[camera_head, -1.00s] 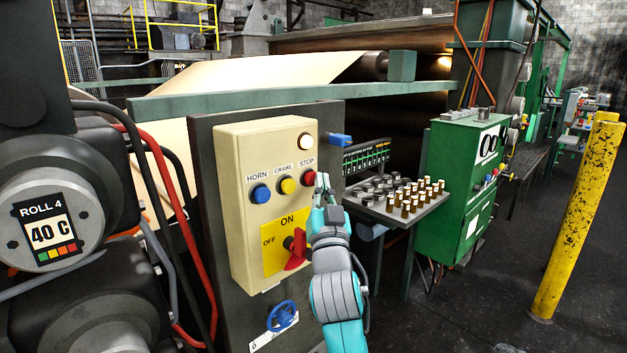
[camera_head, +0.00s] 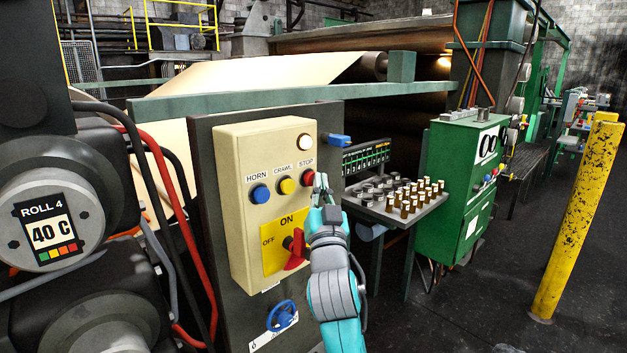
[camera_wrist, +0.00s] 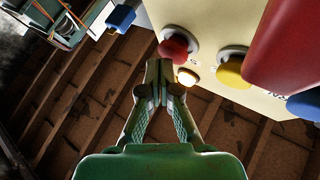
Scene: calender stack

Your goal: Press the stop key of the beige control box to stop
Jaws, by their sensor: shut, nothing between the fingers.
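The beige control box (camera_head: 231,155) stands upright on a dark panel. On it are a blue HORN key (camera_head: 260,194), a yellow CRAWL key (camera_head: 287,186) and the red STOP key (camera_head: 308,177). A white lamp (camera_head: 305,141) sits above STOP and glows in the wrist view (camera_wrist: 188,77). My gripper (camera_head: 320,182) is shut and empty, just right of the red key. In the wrist view, my fingertips (camera_wrist: 158,72) are close to the red STOP key (camera_wrist: 178,46); I cannot tell whether they touch it.
A red rotary handle (camera_head: 295,250) projects below the keys, left of my gripper. A blue part (camera_head: 338,140) sticks out behind the box. A tray of bottles (camera_head: 408,198) and a green cabinet (camera_head: 452,190) stand to the right. The floor beyond is open up to a yellow post (camera_head: 575,215).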

